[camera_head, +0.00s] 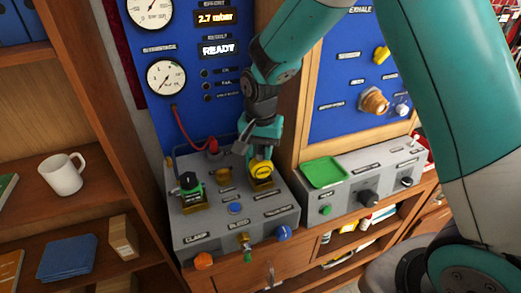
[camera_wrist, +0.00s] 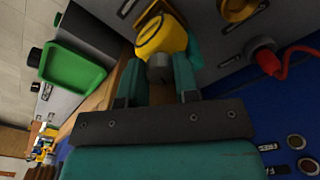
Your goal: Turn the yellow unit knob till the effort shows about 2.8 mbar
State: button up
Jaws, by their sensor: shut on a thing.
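The yellow unit knob (camera_head: 262,170) stands on the grey test console (camera_head: 240,210), at its right rear. My gripper (camera_head: 255,150) reaches down to it from behind and is shut on it. In the wrist view my gripper (camera_wrist: 160,72) has its teal fingers on both sides of the yellow unit (camera_wrist: 160,36). A grey stub of the unit shows between the fingers. The effort display (camera_head: 214,17) on the blue panel reads 2.7 mbar. The display below it (camera_head: 219,49) reads READY.
A red fitting with a red hose (camera_head: 212,146) stands just left of my gripper. A second console with a green tray (camera_head: 324,172) is to the right. A white mug (camera_head: 63,174) stands on the left shelf.

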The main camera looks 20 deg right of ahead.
aim_at(261, 152)
dwell(0.5)
jog(key=o, duration=0.9)
jog(key=shift+o, duration=0.2)
jog(key=shift+r, duration=0.15)
notch_tip(261, 152, up, 17)
jog(key=b, duration=0.3)
jog(key=shift+r, duration=0.1)
jog(key=s+a+f+n+y, duration=0.2)
jog(key=s+n, duration=0.5)
jog(key=s, duration=0.5)
jog(key=s+a+f+n+y, duration=0.2)
jog(key=s+n, duration=0.5)
jog(key=s, duration=0.6)
jog(key=shift+a+f+b, duration=0.25)
jog(key=shift+a+b, duration=0.05)
